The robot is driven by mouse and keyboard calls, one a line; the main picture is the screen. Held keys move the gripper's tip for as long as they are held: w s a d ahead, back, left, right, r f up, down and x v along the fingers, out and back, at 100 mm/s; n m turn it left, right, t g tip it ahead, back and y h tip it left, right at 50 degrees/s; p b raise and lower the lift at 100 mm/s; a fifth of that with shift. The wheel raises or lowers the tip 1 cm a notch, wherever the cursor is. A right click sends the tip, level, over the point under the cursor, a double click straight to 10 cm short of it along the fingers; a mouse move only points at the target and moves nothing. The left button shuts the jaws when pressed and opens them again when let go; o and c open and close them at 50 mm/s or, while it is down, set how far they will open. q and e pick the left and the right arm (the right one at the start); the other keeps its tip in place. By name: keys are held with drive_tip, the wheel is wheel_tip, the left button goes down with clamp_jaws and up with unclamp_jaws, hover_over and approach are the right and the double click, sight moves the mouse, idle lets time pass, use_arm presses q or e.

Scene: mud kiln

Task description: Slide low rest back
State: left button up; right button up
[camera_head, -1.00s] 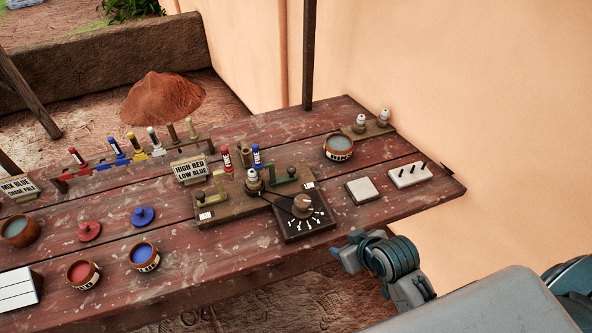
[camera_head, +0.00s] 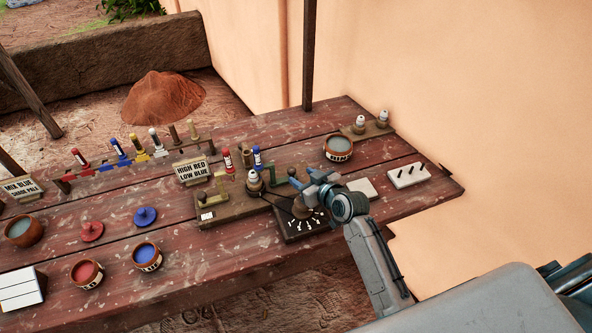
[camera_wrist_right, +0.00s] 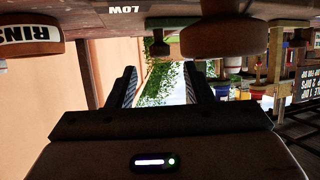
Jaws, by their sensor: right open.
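The wooden board (camera_head: 238,206) on the table carries two green rests. The left rest (camera_head: 221,190) is olive, and the right rest (camera_head: 283,178) is darker, partly behind my right gripper. My right gripper (camera_head: 309,183) is open and empty, over the board's right end, just right of that rest; contact cannot be told. My left gripper is out of view.
A dial box (camera_head: 302,228) with a brown knob, also large in the wrist view (camera_wrist_right: 222,38), sits beside the gripper. A white-topped peg (camera_head: 254,178) stands left of the rest. A rinse pot (camera_head: 338,149) is behind; a pale tile (camera_head: 362,188) is right.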

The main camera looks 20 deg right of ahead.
sight(294, 171)
drive_tip(key=shift+p+x, duration=0.3)
drive_tip(key=shift+x, duration=1.95)
clamp_jaws()
